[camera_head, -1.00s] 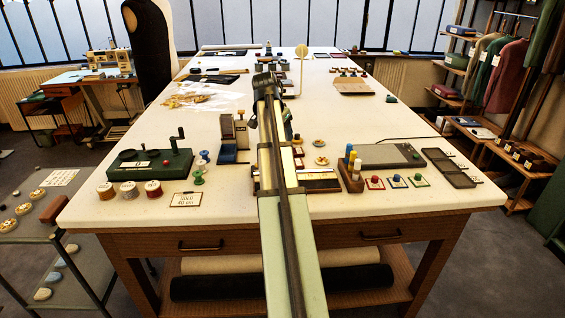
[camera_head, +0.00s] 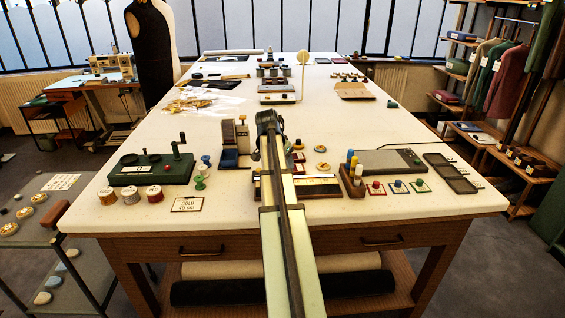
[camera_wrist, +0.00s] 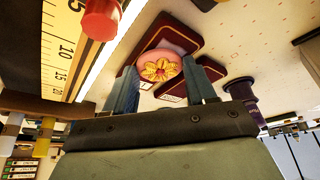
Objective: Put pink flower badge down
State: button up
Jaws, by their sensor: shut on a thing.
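The pink flower badge (camera_wrist: 160,65), a round pink disc with a yellow flower and red centre, is between my fingertips in the wrist view. My gripper (camera_wrist: 166,80) is shut on it. Dark red pads (camera_wrist: 179,39) with pale labels show just behind the badge. I cannot tell whether the badge touches them. In the head view my arm hides the badge and my fingertips; a dark red pad (camera_head: 298,157) shows just right of the arm.
A ruler (camera_wrist: 59,48) and a red knob (camera_wrist: 101,18) are close on the left in the wrist view. Two round badges (camera_head: 321,149) lie right of my arm, near a wooden holder (camera_head: 352,183) with coloured pegs.

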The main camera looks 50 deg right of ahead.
jog(key=shift+f, duration=0.1)
jog(key=o, duration=1)
jog(key=v, duration=1.2)
